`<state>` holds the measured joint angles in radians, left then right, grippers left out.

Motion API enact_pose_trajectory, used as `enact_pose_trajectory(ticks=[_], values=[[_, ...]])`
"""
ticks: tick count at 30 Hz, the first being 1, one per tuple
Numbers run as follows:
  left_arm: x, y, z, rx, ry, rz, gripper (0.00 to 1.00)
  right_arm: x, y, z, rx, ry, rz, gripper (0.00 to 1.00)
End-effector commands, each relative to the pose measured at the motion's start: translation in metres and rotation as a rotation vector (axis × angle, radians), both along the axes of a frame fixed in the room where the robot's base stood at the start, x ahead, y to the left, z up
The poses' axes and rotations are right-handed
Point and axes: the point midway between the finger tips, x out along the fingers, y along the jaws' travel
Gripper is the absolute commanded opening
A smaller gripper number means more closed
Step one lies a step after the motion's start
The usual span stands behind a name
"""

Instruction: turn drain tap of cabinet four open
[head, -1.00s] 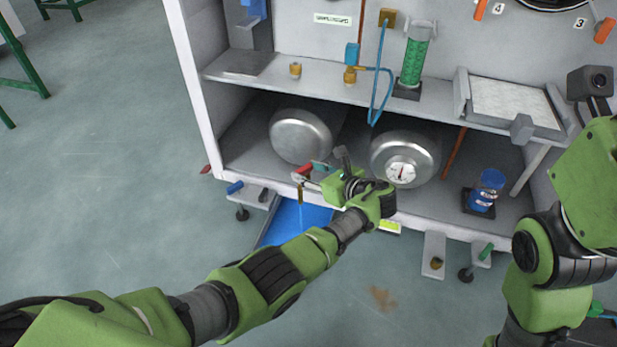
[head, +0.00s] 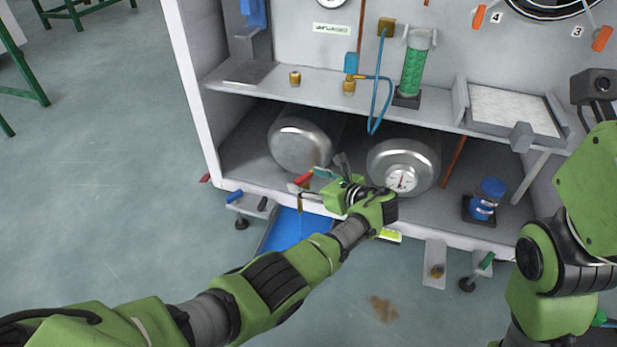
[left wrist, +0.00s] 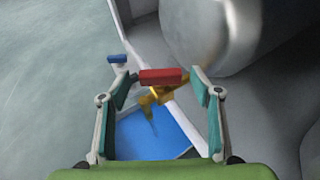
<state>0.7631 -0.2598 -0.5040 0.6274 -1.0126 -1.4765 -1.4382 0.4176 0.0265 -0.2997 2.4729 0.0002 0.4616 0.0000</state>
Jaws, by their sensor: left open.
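In the left wrist view the red handle (left wrist: 160,76) lies crosswise above the brass tap body (left wrist: 157,96). My left gripper (head: 326,180) is open at the tap, reaching in from the right in the head view. In the left wrist view its two teal fingers stand either side of the red handle, the handle's ends close to the fingertips. I cannot tell whether they touch.
A blue tray (head: 290,232) lies on the floor below the tap. Two steel tanks, the left one (head: 298,145) and the gauged one (head: 402,160), stand on the cabinet's lower shelf just behind the gripper. A blue container (head: 487,200) stands at right.

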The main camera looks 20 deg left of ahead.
Motion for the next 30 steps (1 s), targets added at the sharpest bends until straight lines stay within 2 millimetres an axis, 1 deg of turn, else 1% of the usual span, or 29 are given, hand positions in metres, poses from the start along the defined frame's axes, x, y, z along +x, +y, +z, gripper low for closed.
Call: enact_pose_trajectory(ticks=[4,8,9,15,18,23,30], values=[[0.001,0.0,0.01,-0.001,-0.003,0.0,0.58,0.0,0.0,0.0,0.0,0.0,0.0,0.4],[0.0,0.0,0.027,-0.001,-0.004,0.0,0.58,0.0,0.0,0.0,0.0,0.0,0.0,0.4],[0.001,0.0,0.036,-0.001,-0.006,0.0,0.58,0.0,0.0,0.0,0.0,0.0,0.0,0.4],[0.0,0.001,0.074,-0.003,-0.004,0.001,0.58,0.0,0.0,0.0,-0.001,0.0,0.0,0.4],[0.001,0.001,0.087,-0.001,-0.003,0.001,0.58,0.0,0.0,0.0,-0.001,0.0,0.0,0.4],[0.0,0.001,0.098,0.0,0.0,0.001,0.58,0.0,0.0,0.0,-0.001,0.0,0.0,0.4],[0.0,0.001,0.099,0.0,0.0,0.001,0.58,0.0,0.0,0.0,-0.001,0.0,0.0,0.4]])
